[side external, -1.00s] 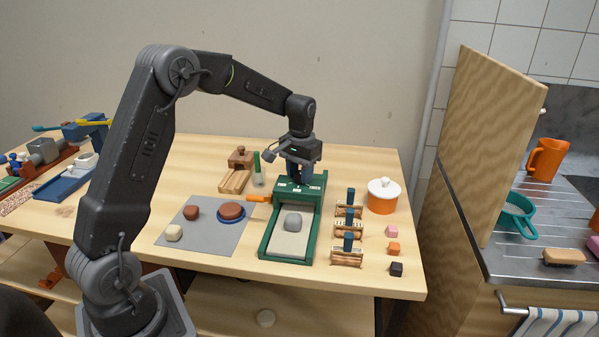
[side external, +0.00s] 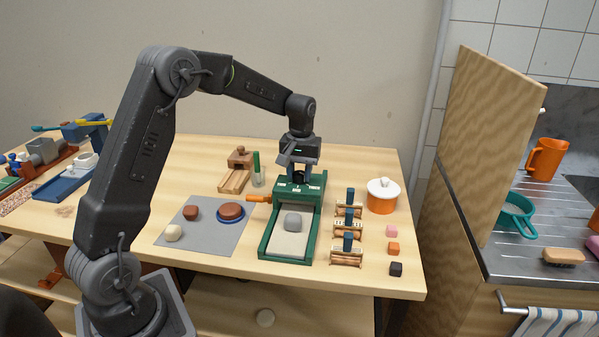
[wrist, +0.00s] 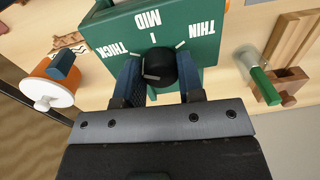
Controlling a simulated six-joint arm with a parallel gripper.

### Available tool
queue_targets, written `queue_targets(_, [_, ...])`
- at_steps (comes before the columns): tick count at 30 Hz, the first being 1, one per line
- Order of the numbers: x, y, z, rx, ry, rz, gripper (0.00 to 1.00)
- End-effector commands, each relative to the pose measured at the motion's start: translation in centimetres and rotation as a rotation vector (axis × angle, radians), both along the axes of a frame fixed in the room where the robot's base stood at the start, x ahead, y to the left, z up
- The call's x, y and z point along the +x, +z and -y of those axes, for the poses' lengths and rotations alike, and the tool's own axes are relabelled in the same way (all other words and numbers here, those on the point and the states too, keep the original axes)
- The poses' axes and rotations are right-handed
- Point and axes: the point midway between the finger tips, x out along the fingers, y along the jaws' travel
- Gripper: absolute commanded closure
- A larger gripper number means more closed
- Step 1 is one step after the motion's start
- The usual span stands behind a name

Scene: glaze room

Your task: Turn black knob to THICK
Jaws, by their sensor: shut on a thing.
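The black knob (wrist: 158,64) sits on the green box (wrist: 110,42) of the green machine. White labels on that box read THICK (wrist: 116,48) at left, MID (wrist: 147,20) at top and THIN (wrist: 203,28) at right in the wrist view. My gripper (wrist: 158,80) is shut on the knob, with one blue finger on each side. A pale mark shows on the knob's lower left; I cannot tell for sure which label it points to. In the side view my gripper (side external: 299,177) is over the top of the green machine (side external: 265,243), and the knob is mostly hidden.
Blue-handled rollers (side external: 348,242) and an orange pot with white lid (side external: 383,196) stand to the right. A grey mat (side external: 185,232) with lumps lies left.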

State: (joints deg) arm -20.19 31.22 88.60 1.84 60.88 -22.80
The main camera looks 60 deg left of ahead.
Motion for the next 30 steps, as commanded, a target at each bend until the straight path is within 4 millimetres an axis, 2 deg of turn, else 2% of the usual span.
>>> queue_targets(6, [0.1,0.1,-0.1,0.002,0.000,0.005,0.89])
queue_targets(7, [0.1,0.1,-0.1,0.002,0.000,0.005,0.62])
queue_targets(14, [0.0,0.1,0.0,0.001,-0.001,0.003,0.40])
queue_targets(23, [0.0,0.3,0.0,0.001,-0.001,0.002,0.39])
queue_targets(26, [0.1,1.2,0.0,0.001,-0.001,0.003,0.39])
queue_targets(30, [0.2,3.8,0.1,0.003,-0.001,0.006,0.39])
